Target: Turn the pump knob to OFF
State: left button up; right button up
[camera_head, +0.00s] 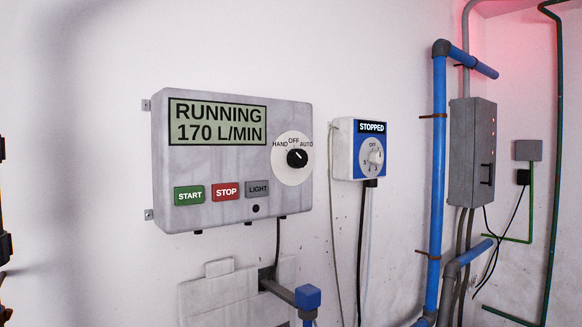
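A grey control box (225,165) hangs on the white wall. Its display (217,122) reads RUNNING 170 L/MIN. The black pump knob (297,158) sits on a round white dial marked HAND, OFF and AUTO. Its light pointer mark seems to be turned up and right, toward AUTO. No gripper fingers show near the knob. Dark pieces show at the far left edge; I cannot tell whether they are part of my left arm. My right gripper is not in view.
Green START (189,195), red STOP (226,191) and grey LIGHT (258,188) buttons sit below the display. A white-and-blue timer box (343,150) reading STOPPED is to the right. A blue pipe (437,190) and grey cabinet (463,150) stand beyond it. Space before the knob looks clear.

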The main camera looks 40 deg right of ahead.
aim_at(296, 158)
jog(key=z, duration=1.1)
